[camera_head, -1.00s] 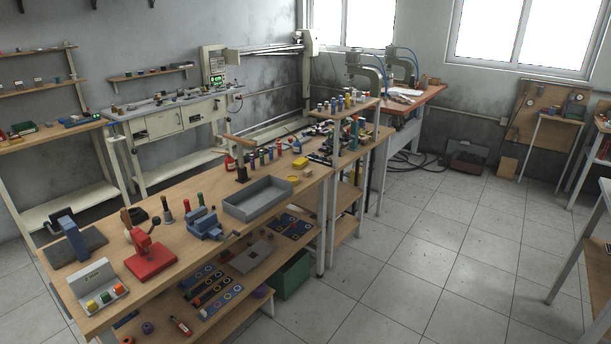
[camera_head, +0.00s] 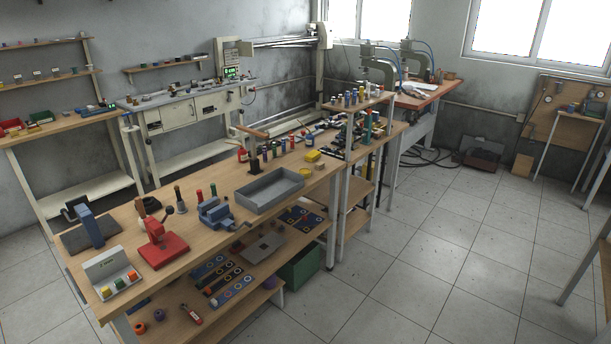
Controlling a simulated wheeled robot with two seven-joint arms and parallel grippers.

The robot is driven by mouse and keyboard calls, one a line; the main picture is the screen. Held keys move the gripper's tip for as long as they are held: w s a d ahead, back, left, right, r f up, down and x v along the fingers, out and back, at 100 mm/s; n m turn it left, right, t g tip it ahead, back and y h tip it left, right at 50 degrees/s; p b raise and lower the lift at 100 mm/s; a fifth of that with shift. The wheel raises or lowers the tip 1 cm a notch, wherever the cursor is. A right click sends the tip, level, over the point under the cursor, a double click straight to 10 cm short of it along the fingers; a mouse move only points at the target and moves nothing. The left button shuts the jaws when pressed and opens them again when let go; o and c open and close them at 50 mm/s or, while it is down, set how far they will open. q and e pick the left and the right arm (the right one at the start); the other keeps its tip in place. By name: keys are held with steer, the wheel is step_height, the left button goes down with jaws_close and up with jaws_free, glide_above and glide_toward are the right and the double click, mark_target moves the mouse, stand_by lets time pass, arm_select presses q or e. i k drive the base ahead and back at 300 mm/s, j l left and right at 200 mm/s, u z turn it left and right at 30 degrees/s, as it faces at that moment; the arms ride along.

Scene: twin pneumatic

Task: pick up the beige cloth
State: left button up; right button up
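I cannot make out a beige cloth for certain in the head view. A pale flat piece (camera_head: 414,90) lies on the red-edged table at the back, too small to identify. A flat grey-beige piece (camera_head: 258,247) lies on the lower shelf of the near workbench, and I cannot tell whether it is cloth. Neither of my grippers is in view.
The long wooden workbench (camera_head: 120,222) carries a grey tray (camera_head: 268,196), a blue vise (camera_head: 215,213), a red press (camera_head: 163,250) and several small items. A green box (camera_head: 299,268) stands under it. The tiled floor (camera_head: 430,260) to the right is mostly clear.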

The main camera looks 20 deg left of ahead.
mark_target(320, 165)
steer(key=i+l+u, duration=0.15)
steer(key=i, duration=0.35)
steer(key=i+l+u, duration=0.2)
steer(key=i+l, duration=0.25)
